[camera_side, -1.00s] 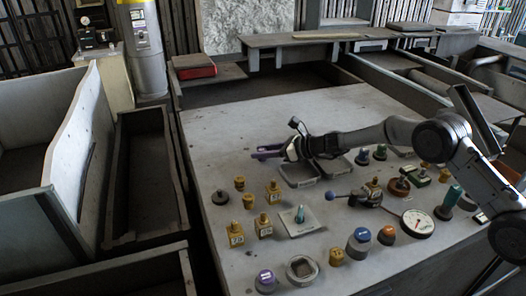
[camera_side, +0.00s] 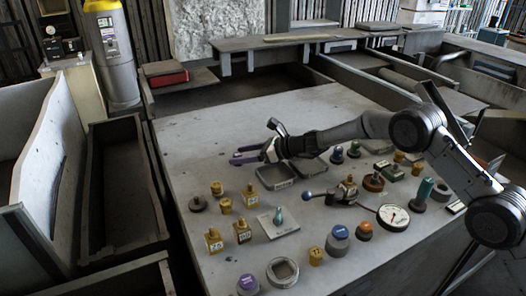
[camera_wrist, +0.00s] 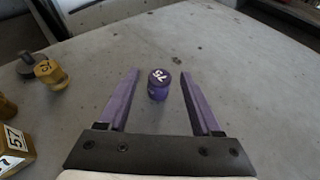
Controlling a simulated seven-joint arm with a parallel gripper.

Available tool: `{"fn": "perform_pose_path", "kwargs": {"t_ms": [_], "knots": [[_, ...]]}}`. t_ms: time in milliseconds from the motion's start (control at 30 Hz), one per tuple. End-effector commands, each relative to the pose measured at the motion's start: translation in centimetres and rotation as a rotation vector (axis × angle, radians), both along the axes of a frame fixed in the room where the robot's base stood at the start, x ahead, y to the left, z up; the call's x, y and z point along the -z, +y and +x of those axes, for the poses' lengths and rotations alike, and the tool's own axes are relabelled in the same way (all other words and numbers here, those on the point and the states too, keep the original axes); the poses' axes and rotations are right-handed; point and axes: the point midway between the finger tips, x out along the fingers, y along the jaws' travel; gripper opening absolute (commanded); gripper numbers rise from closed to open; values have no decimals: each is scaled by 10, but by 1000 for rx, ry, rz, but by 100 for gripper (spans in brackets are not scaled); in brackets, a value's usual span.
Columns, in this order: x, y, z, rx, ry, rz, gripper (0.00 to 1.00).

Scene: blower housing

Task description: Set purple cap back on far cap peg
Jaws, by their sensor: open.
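My gripper (camera_side: 240,158) is open, with its purple fingers low over the far left part of the table, beside the grey trays. In the wrist view my gripper (camera_wrist: 160,95) has its two fingers spread on either side of a purple cylinder (camera_wrist: 158,85) marked with white digits on top; a gap shows on both sides. In the side view this cylinder cannot be told apart from the fingers. Another purple-topped piece (camera_side: 248,283) with a white label stands at the near table edge. A low grey round piece with a short stub (camera_side: 197,204) stands left of the gold pieces.
Gold pieces (camera_side: 217,188) and gold blocks (camera_side: 214,240) stand on the left half. A grey tray (camera_side: 274,178) lies next to my gripper. The far left table is clear.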

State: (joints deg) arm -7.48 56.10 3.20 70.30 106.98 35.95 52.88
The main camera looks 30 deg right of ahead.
Motion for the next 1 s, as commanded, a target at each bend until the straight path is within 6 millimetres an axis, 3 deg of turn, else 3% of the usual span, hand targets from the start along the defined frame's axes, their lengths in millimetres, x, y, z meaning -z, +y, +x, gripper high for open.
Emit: {"fn": "perform_pose_path", "kwargs": {"t_ms": [500, 1000], "knots": [[-35, -59, -59, 2, 0, 2, 66], [-44, -68, -71, -11, -9, -9, 66]]}}
